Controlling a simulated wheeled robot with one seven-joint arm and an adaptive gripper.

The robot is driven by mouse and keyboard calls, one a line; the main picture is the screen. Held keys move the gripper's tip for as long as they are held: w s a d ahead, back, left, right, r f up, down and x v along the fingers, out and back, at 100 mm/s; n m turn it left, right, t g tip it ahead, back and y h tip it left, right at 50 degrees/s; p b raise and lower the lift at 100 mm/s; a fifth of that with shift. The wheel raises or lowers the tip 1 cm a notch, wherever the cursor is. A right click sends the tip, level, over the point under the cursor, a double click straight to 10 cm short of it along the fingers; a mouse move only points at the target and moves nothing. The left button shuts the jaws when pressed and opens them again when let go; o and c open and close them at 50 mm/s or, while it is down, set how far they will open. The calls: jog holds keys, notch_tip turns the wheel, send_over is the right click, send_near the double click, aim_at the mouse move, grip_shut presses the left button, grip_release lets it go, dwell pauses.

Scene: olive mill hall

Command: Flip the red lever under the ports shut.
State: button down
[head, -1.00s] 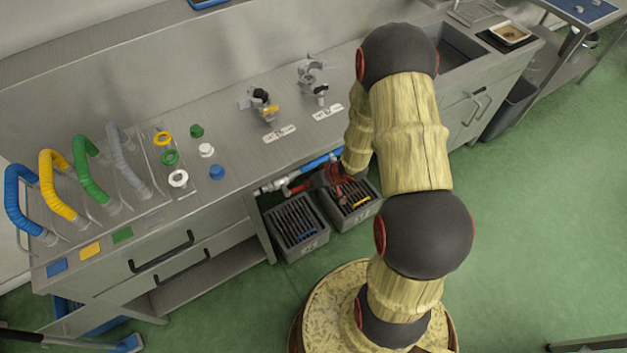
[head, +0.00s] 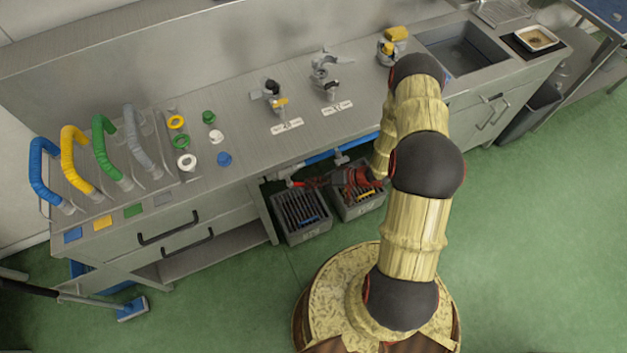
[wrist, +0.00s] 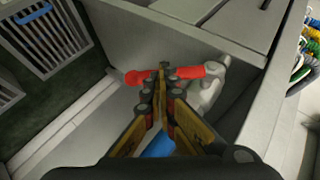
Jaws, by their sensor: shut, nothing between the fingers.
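The red lever (wrist: 194,72) lies across the wrist view, joined at its right end to a grey valve body (wrist: 208,92) under the counter. Its rounded free end (wrist: 136,78) points left. My gripper (wrist: 165,74) is shut and empty, its fingertips in front of the lever's middle and hiding part of it; whether they touch I cannot tell. In the head view a bit of the lever (head: 295,184) shows left of my gripper (head: 309,182), below the counter's front edge. Two grey port fittings (head: 272,90) (head: 326,66) stand on the counter above.
A blue pipe (head: 322,156) runs under the counter edge; blue also shows behind my fingers (wrist: 158,145). Two grey crates (head: 303,236) (head: 362,208) stand on the floor below my gripper. A drawer cabinet (head: 160,235) is to the left. Green floor is free at right.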

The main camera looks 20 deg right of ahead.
jog(key=a+f+m+t+y+b, duration=0.1)
jog(key=a+f+m+y+b, duration=0.1)
jog(key=a+f+y+b, duration=0.2)
jog(key=shift+f+m+t+y+b, duration=0.15)
jog(key=shift+m+t+y+b, duration=0.15)
jog(key=shift+y+b, duration=1.2)
jog(key=shift+s+a+h+b, duration=0.1)
jog(key=shift+a+h+b, duration=0.05)
jog(key=shift+h+b, duration=0.25)
